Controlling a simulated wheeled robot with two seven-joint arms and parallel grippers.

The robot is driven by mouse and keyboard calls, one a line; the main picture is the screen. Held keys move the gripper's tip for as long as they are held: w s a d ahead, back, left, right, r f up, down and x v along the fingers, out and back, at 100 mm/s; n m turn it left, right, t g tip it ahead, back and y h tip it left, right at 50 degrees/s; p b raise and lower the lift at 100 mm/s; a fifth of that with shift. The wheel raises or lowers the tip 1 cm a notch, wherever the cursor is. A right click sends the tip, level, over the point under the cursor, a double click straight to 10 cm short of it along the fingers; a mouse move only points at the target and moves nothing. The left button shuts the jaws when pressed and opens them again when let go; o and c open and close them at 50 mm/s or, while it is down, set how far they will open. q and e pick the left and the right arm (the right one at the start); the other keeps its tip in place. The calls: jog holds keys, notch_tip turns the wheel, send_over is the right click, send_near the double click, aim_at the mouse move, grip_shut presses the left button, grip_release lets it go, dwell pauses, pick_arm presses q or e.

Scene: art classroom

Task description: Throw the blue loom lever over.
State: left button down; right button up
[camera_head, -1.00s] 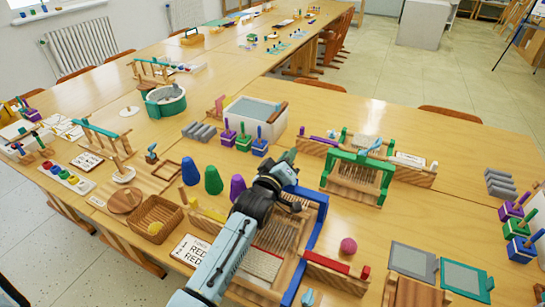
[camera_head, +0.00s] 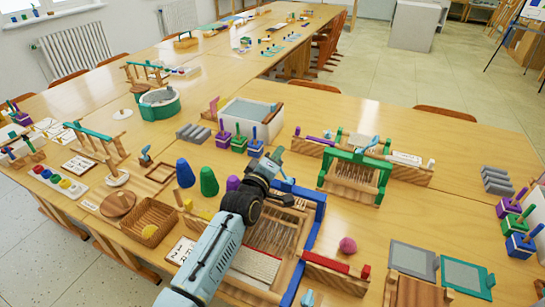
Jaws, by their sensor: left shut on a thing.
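The blue loom (camera_head: 317,232) is a wooden frame with blue bars and pale threads, standing on the near table. My left arm comes in from below and covers part of its left side. My left gripper (camera_head: 284,194) is at the loom's far end, close to the blue far bar. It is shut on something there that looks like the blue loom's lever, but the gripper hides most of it. The lever's exact tilt is hard to tell.
A green loom (camera_head: 356,157) stands behind to the right. Green (camera_head: 208,182) and blue (camera_head: 185,173) cones stand left of my gripper. A wicker basket (camera_head: 150,238) is further left. A pink ball (camera_head: 347,245) and a red bar (camera_head: 327,262) lie right of the loom.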

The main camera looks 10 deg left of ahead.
pick_arm(q)
jog(key=shift+d, duration=0.2)
jog(key=c, duration=1.5)
grip_release()
jog(key=shift+o, duration=0.2)
jog(key=shift+a, duration=0.1)
jog(key=shift+s, duration=0.1)
jog(key=p+v, duration=0.1)
jog(key=v, duration=1.2)
jog(key=shift+p, duration=0.4)
